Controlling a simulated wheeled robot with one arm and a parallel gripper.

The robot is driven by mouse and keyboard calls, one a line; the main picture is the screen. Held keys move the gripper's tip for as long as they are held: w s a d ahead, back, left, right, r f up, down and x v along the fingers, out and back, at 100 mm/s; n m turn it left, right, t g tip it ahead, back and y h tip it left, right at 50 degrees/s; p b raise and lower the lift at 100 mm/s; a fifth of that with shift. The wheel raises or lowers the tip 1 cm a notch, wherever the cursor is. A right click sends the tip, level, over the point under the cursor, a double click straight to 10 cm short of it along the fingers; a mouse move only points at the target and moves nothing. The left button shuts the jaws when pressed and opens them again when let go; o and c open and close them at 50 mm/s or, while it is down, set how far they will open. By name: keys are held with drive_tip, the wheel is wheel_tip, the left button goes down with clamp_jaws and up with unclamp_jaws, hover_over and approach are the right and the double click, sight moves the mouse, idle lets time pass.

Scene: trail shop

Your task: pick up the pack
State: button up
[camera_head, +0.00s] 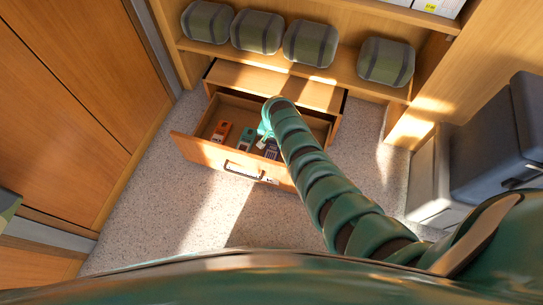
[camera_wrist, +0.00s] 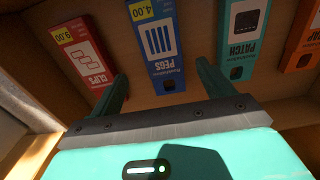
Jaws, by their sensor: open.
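In the wrist view several packs lie in the drawer: a red CLIPS pack (camera_wrist: 82,50), a blue PEGS pack (camera_wrist: 157,40), a teal PATCH pack (camera_wrist: 243,40) and an orange pack (camera_wrist: 300,45) cut off at the right edge. My gripper (camera_wrist: 162,72) is open and empty. Its fingers point towards the packs, with the near end of the PEGS pack showing between them; I cannot tell how far above it they are. In the head view my gripper (camera_head: 264,136) is over the open drawer, with the orange pack (camera_head: 221,132) and teal pack (camera_head: 246,139) to its left. My arm hides part of the drawer.
The drawer (camera_head: 205,154) is pulled out, its front wall and handle facing me. Several grey-green rolls (camera_head: 310,43) stand on the shelf above. Wooden cabinet doors (camera_head: 70,90) are at left, a dark case (camera_head: 495,140) at right. The floor before the drawer is clear.

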sight(272, 151)
drive_tip(key=shift+a+f+b, duration=0.15)
drive_tip(key=shift+f+b, duration=1.05)
drive_tip(key=shift+f, duration=0.3)
drive_tip(key=shift+a+f+b, duration=0.1)
drive_tip(key=shift+f+b, duration=1.05)
drive_tip(key=shift+f, duration=0.3)
drive_tip(key=c, duration=1.1)
drive_tip(key=shift+r, duration=0.1)
wheel_tip(272, 151, up, 10)
drive_tip(key=p, duration=0.7)
